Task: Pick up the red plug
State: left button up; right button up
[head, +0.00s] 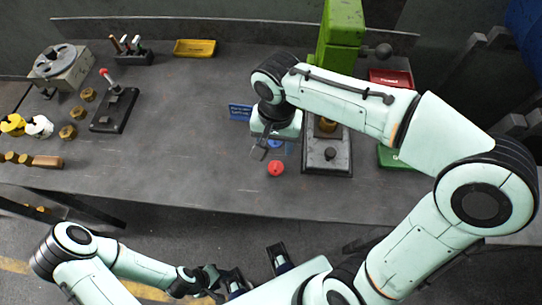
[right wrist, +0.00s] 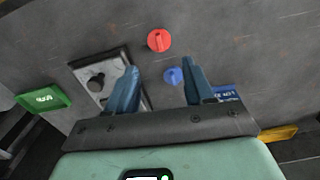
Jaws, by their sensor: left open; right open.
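The red plug (head: 276,168) lies on the grey table near its front edge in the head view. It also shows as a round red piece with a raised grip in the right wrist view (right wrist: 159,40). My right gripper (head: 262,152) is open and empty over the table, just behind and left of the red plug. In the right wrist view its two fingers (right wrist: 160,80) stand apart, with the plug beyond their tips. My left gripper (head: 212,280) is open, low in front of the table and far from the plug.
A blue plug (right wrist: 174,75) lies close to the red one, also beyond the fingertips. The green press (head: 340,35) and its base plate (head: 327,168) stand to the right. A lever block (head: 114,108) stands at left. The table's left-centre is clear.

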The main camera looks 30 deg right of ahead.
send_over(276, 167)
notch_tip(276, 167, down, 6)
jog(key=shift+f+b, duration=0.15)
jog(key=shift+b, duration=0.25)
jog(key=shift+f, duration=2.95)
jog(key=c, duration=0.3)
